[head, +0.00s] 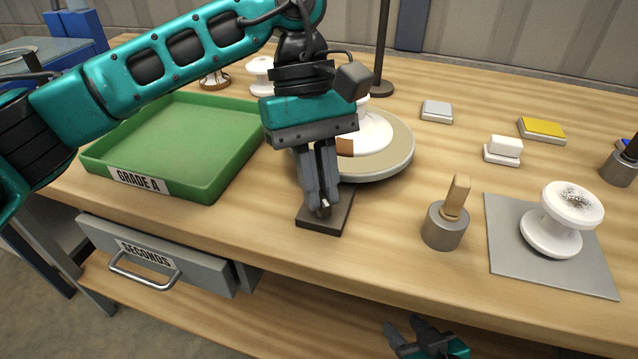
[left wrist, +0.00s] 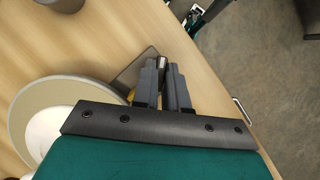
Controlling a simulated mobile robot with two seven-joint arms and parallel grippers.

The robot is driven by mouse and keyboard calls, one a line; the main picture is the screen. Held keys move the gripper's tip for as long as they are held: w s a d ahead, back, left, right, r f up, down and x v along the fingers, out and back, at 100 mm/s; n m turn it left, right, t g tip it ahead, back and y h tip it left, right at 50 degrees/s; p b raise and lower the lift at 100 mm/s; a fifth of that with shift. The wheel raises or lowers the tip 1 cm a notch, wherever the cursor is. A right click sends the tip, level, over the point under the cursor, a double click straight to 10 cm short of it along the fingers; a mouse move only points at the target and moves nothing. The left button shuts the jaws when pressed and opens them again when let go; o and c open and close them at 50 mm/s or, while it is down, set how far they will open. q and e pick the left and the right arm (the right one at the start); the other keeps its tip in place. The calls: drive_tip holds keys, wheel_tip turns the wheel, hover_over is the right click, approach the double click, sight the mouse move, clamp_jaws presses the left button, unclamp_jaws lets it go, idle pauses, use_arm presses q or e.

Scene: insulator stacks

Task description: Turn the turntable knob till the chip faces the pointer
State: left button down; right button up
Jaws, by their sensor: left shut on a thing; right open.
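The round turntable (head: 392,166) has a cream rim and carries a white insulator (head: 375,135). A brown patch (head: 345,147), apparently the chip, shows on the insulator's front-left side, beside my left gripper. My left gripper (head: 323,207) points down over a dark plate (head: 338,216) at the turntable's front and is shut on the small metal knob (left wrist: 163,62), mostly hidden between the fingers. A yellow bit (left wrist: 131,95), perhaps the pointer, shows beside the fingers in the left wrist view. My right gripper (head: 425,330) is open and empty, low at the front edge.
A green GRADE A tray (head: 215,185) stands left, above a grey SECONDS drawer (head: 190,270). A brush in a grey pot (head: 445,230) and another white insulator on a grey mat (head: 505,255) stand right. Small pads (head: 541,130) lie behind.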

drive_tip(key=shift+s+f, duration=0.1)
drive_tip(key=shift+f, duration=0.05)
use_arm(q)
drive_tip(key=c, duration=1.4)
unclamp_jaws()
drive_tip(key=shift+c, duration=0.2)
drive_tip(key=p+v, duration=0.2)
drive_tip(key=v, duration=1.1)
use_arm(e)
drive_tip(key=shift+s+d+r, duration=0.2)
drive_tip(key=shift+d+r, duration=0.05)
drive_tip(key=shift+r, duration=0.2)
